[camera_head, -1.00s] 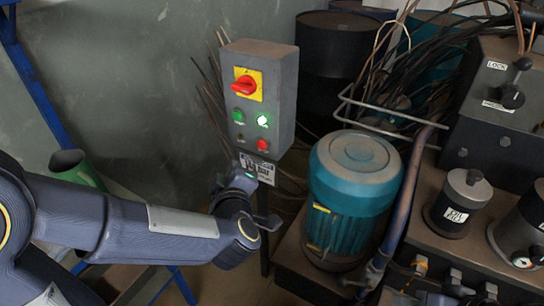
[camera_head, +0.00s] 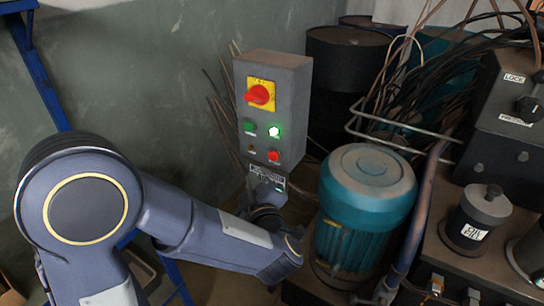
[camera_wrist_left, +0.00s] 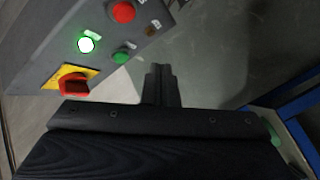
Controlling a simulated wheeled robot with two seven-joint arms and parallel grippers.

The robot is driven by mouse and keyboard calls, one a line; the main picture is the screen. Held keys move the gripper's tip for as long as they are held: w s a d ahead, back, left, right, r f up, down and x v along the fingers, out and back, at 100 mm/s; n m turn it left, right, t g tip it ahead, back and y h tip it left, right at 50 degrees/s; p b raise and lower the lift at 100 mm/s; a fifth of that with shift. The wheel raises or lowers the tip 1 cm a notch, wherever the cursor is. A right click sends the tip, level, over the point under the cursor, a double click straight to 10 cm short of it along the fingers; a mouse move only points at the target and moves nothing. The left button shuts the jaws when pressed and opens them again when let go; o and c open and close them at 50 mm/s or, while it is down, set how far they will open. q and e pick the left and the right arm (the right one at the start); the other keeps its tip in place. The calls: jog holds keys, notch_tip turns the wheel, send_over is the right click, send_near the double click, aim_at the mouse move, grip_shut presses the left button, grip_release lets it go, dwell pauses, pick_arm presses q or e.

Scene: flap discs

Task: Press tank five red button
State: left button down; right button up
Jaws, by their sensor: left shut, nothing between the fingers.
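A grey control box (camera_head: 290,105) stands upright on a post. The red button (camera_head: 273,156) is at its lower right; it also shows at the top of the left wrist view (camera_wrist_left: 123,12). Above it a lamp (camera_head: 274,132) glows green-white, beside a green button (camera_head: 249,126). A red rotary switch (camera_head: 259,94) sits on a yellow plate at the top. My left gripper (camera_head: 270,187) is just below the box, by its label, partly hidden by my wrist. In the left wrist view its fingers (camera_wrist_left: 160,75) are shut and empty, apart from the red button. My right gripper is out of view.
A teal motor (camera_head: 362,205) stands close to the right of my left wrist. A bent metal rail (camera_head: 400,131), cables and a dark machine (camera_head: 505,130) fill the right side. Dark drums (camera_head: 340,75) stand behind. The grey wall side on the left is fairly open.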

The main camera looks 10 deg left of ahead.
aim_at(273, 156)
pick_arm(q)
jog(key=w+d, duration=0.2)
jog(key=w, duration=0.3)
jog(key=shift+w, duration=0.35)
jog(key=shift+w, duration=0.1)
dwell(1.7)
jog(key=shift+w+d, duration=0.15)
jog(key=shift+w, duration=0.15)
jog(key=shift+w+d, duration=0.15)
jog(key=shift+w, duration=0.25)
dwell(0.7)
jog(key=shift+s, duration=0.1)
jog(key=shift+s+a, duration=0.25)
jog(key=shift+s, duration=0.45)
jog(key=shift+s, duration=0.1)
